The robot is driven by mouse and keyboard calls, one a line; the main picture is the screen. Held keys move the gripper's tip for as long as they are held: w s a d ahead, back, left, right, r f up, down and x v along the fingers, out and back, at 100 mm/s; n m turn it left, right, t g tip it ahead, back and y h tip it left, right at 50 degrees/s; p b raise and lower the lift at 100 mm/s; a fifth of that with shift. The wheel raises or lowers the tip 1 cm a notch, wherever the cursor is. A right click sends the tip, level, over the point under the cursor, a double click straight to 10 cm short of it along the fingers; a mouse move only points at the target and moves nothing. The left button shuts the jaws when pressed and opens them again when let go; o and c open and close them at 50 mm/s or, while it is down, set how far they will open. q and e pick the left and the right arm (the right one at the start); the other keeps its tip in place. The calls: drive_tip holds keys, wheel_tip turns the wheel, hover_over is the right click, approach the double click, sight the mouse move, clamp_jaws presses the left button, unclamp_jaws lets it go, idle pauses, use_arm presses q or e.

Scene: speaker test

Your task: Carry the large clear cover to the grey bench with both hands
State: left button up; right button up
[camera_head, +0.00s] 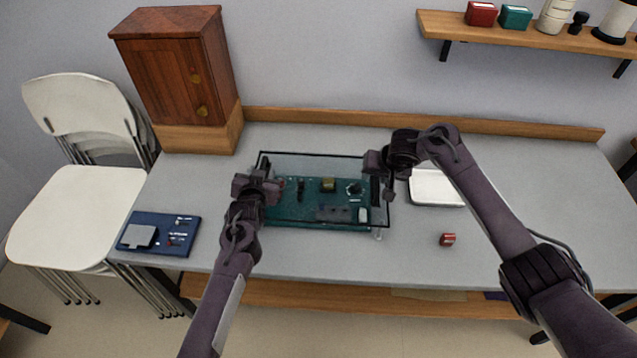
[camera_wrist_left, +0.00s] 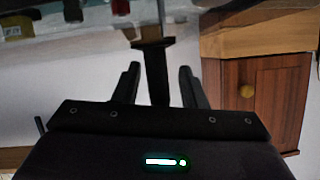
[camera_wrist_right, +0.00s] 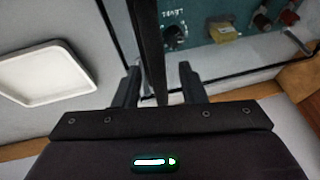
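The large clear cover (camera_head: 310,156) is a see-through box with thin black edges, around or above a teal circuit board (camera_head: 290,212) on the grey bench (camera_head: 420,255). I cannot tell whether it rests on the bench. My left gripper (camera_head: 260,183) is at its left side and my right gripper (camera_head: 376,168) at its right side. In the left wrist view a dark upright bar (camera_wrist_left: 155,75) stands between the open fingers, with gaps on both sides. In the right wrist view a similar dark bar (camera_wrist_right: 150,50) stands between open fingers, also with gaps.
A blue panel (camera_head: 160,234) lies at the bench's left front. A wooden cabinet (camera_head: 180,75) stands at the back left. A white tray (camera_head: 436,188) and a small red item (camera_head: 447,239) lie right of the cover. White chairs (camera_head: 75,190) stand left. The bench's right part is clear.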

use_arm(q)
drive_tip(key=shift+s, duration=0.1)
drive_tip(key=shift+c, duration=0.9)
use_arm(e)
drive_tip(key=shift+s, duration=0.1)
drive_tip(key=shift+c, duration=0.9)
use_arm(q)
clamp_jaws()
use_arm(e)
clamp_jaws()
use_arm(q)
drive_tip(key=shift+r, duration=0.15)
use_arm(e)
drive_tip(key=shift+r, duration=0.15)
